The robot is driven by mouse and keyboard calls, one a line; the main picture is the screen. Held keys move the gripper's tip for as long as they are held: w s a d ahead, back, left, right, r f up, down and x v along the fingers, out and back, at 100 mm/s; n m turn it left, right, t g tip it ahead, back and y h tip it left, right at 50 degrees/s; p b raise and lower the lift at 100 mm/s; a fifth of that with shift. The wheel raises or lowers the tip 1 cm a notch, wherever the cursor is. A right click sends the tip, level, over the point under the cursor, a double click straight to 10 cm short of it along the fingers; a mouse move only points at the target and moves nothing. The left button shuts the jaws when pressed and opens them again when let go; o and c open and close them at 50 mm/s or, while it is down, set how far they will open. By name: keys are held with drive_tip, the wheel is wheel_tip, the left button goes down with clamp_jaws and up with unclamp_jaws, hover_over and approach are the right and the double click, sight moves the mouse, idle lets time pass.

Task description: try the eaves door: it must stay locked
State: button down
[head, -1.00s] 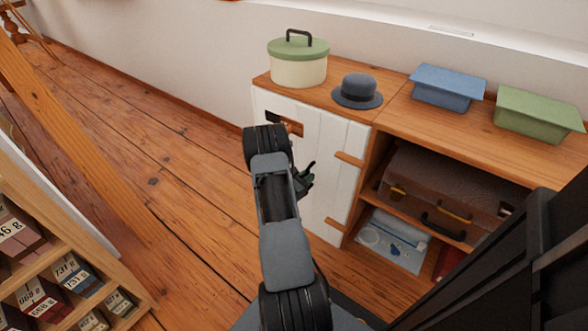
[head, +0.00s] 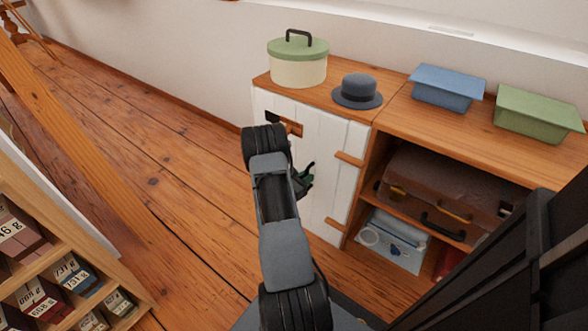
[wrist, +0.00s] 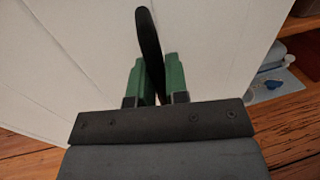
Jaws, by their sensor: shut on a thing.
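The eaves door is a white planked door (head: 325,190) in the left front of the low wooden cabinet, with wooden strips at its right side. It looks flush with the cabinet front. A dark plate with a wooden latch piece (head: 293,129) shows near its top left, partly behind my arm. My gripper (head: 305,178) is in front of the door, mostly hidden by my arm. In the wrist view, its green fingers (wrist: 153,82) are shut on a dark upright handle (wrist: 149,38) against the white boards. The handle's lower end is hidden between the fingers.
A cream pot with a green lid (head: 298,66), a grey hat (head: 358,92), a blue box (head: 446,88) and a green box (head: 537,116) stand on the cabinet top. Open shelves at right hold a brown suitcase (head: 450,185). Plank floor at left is clear; a shelf of labelled boxes stands lower left.

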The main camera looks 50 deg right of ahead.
drive_tip(key=shift+d, duration=0.35)
idle(0.9)
drive_tip(key=c, duration=1.1)
unclamp_jaws()
drive_tip(key=shift+s, duration=0.1)
drive_tip(key=shift+c, duration=0.2)
drive_tip(key=shift+a, duration=0.1)
drive_tip(key=p+v, duration=0.3)
drive_tip(key=v, duration=1)
drive_tip(key=shift+a, duration=0.3)
drive_tip(key=shift+r, duration=0.15)
